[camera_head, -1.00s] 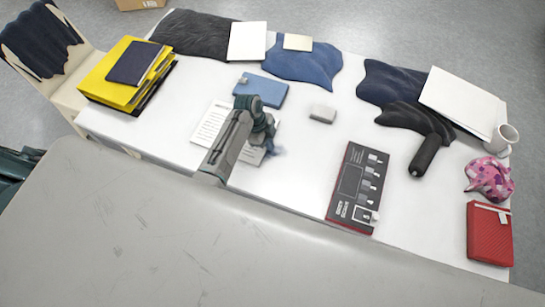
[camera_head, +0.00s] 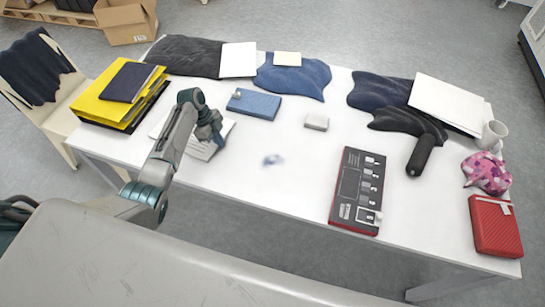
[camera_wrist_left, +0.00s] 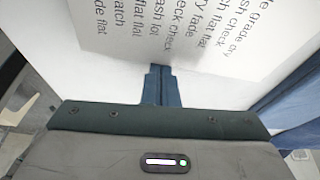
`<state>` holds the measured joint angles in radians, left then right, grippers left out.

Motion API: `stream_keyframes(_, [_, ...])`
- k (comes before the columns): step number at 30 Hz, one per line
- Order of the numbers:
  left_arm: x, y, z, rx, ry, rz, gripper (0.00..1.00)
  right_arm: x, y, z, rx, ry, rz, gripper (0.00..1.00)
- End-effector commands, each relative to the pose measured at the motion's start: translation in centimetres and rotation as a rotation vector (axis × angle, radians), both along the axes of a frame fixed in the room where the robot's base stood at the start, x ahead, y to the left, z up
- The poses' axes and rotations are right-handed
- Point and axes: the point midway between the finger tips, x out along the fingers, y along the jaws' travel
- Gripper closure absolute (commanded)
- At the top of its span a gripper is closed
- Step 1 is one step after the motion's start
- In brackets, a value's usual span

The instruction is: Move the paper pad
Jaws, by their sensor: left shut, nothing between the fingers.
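The paper pad (camera_head: 203,149) is a thin white sheet or pad with printed lines, lying flat on the white table's front left part. My arm hides its middle. It also fills the upper part of the left wrist view (camera_wrist_left: 230,60). My left gripper (camera_head: 218,143) is over the pad's right side, pointing down. In the wrist view its blue fingers (camera_wrist_left: 160,72) are together and empty, overlapping the pad's edge. I cannot tell whether they press on the pad. My right gripper is out of view.
A blue case (camera_head: 253,104) lies behind the pad, and a yellow binder stack (camera_head: 95,105) stands left. A small white block (camera_head: 316,122) and a black-red device (camera_head: 350,205) lie right. A blue smudge (camera_head: 272,160) marks the table. The front middle is clear.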

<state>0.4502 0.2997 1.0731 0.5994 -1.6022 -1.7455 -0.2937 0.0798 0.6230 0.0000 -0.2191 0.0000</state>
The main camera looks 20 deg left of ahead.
Motion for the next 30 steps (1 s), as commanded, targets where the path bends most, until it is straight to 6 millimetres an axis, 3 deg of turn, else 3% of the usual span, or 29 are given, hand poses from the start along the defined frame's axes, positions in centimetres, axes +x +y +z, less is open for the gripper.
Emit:
stream_keyframes(4, [0.0, 1.6, -0.1, 0.000, 0.000, 0.000, 1.00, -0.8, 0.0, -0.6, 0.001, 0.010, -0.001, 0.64])
stream_keyframes(16, [0.0, 1.6, 0.0, -0.001, -0.001, -0.001, 1.00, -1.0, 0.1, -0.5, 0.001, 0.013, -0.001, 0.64])
stream_keyframes(20, [0.1, 0.8, 0.2, -0.003, 0.000, 0.002, 1.00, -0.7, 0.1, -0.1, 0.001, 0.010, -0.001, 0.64])
stream_keyframes(25, [0.2, -1.8, 0.3, -0.004, 0.000, 0.011, 1.00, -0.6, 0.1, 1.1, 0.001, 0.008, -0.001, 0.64])
stream_keyframes(30, [0.3, 0.0, 3.6, 0.003, -0.006, 0.014, 1.00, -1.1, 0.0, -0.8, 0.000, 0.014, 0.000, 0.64])
